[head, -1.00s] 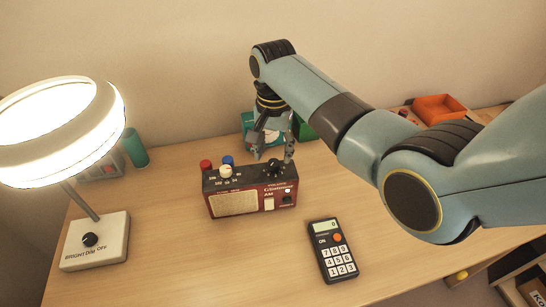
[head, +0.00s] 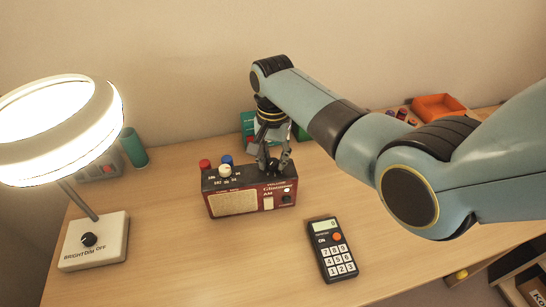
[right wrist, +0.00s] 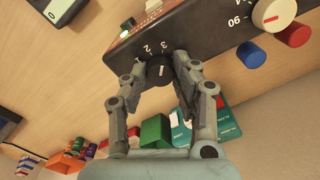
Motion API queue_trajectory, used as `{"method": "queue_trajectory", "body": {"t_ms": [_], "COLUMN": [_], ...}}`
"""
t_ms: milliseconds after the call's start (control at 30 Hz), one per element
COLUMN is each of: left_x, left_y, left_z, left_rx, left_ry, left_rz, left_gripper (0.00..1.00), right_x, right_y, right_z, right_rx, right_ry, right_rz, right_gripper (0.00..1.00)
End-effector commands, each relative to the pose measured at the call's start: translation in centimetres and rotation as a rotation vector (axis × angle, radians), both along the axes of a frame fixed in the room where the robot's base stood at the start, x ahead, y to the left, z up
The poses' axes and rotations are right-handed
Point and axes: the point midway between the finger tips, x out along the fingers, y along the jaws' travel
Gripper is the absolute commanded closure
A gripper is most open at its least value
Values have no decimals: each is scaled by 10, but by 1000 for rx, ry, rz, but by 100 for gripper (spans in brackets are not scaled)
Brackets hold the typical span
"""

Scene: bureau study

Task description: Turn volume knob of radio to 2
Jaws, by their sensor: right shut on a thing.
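The red and black radio (head: 234,202) stands on the desk, and its dark top edge shows in the right wrist view (right wrist: 205,28). Its black volume knob (right wrist: 158,72) sits beside the printed marks 1, 2 and 3. The knob's pointer is too small to read surely. My right gripper (head: 274,165) is over the right end of the radio's top, shut on the volume knob. In the right wrist view its fingers (right wrist: 157,74) are on either side of the knob. In the head view the fingers mostly hide the knob. My left gripper is not in view.
A cream knob (head: 225,171), a red knob (head: 205,164) and a blue knob (head: 227,160) are at the radio's left end. A calculator (head: 332,250) lies in front right. A lit lamp (head: 95,243) stands left. An orange tray (head: 440,106) is back right.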

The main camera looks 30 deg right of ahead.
Motion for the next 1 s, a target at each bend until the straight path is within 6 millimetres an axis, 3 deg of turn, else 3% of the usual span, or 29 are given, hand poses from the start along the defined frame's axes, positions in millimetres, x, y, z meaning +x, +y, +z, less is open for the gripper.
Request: {"method": "queue_trajectory", "body": {"t_ms": [367,1000], "left_x": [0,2], "left_y": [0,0], "left_z": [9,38], "left_rx": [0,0], "left_ry": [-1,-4], "left_rz": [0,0], "left_gripper": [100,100], "right_x": [0,0], "right_y": [0,0], "right_z": [2,2], "right_rx": [0,0], "right_ry": [0,0], "right_rz": [86,555], "right_gripper": [100,100]}}
